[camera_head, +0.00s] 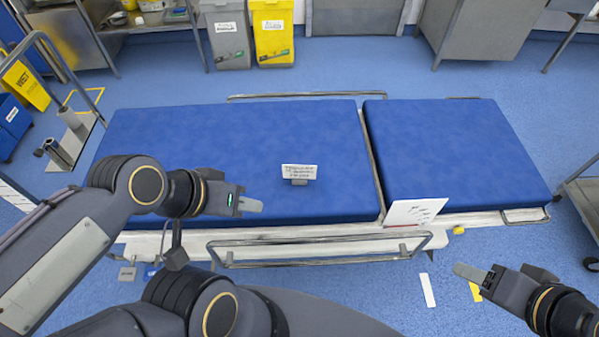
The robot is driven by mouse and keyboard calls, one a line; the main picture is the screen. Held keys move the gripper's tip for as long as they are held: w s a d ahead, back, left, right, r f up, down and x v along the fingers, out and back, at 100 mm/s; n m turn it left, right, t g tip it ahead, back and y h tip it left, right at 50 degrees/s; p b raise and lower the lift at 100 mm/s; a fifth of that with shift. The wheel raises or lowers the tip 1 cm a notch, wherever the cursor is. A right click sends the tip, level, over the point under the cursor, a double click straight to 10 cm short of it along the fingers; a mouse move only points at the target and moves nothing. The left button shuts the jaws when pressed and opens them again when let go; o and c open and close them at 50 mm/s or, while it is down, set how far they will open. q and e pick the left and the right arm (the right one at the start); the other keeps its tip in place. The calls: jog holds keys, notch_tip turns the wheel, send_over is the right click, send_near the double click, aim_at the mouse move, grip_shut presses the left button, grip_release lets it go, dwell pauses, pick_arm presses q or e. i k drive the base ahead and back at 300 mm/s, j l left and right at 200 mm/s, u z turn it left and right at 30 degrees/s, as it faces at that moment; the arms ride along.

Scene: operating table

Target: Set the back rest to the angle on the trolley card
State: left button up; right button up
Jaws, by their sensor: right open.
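A bed with blue padding stands in front of me in the head view. Its shorter section (455,150) on the right, apparently the back rest, looks flat and level with the long section (225,150). A small card (299,170) stands on the long section; its print is too small to read. A larger white card or plate (415,211) with reddish marks is at the near edge by the joint. My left gripper (251,205) is over the near left part of the bed, its jaw opening unclear. My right gripper (470,275) is open and empty, near side, below the bed's right end.
A metal side rail (320,262) runs along the near side. A small yellow part (459,230) sits under the near right edge. Grey (228,40) and yellow (272,35) bins stand behind. A metal trolley (588,195) is at the right edge.

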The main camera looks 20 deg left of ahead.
aim_at(465, 151)
jog(key=i+l, duration=0.15)
jog(key=l, duration=0.2)
jog(key=i+l, duration=0.15)
jog(key=l, duration=0.2)
jog(key=i+l, duration=0.15)
jog(key=l, duration=0.2)
jog(key=i+l, duration=0.15)
jog(key=l, duration=0.2)
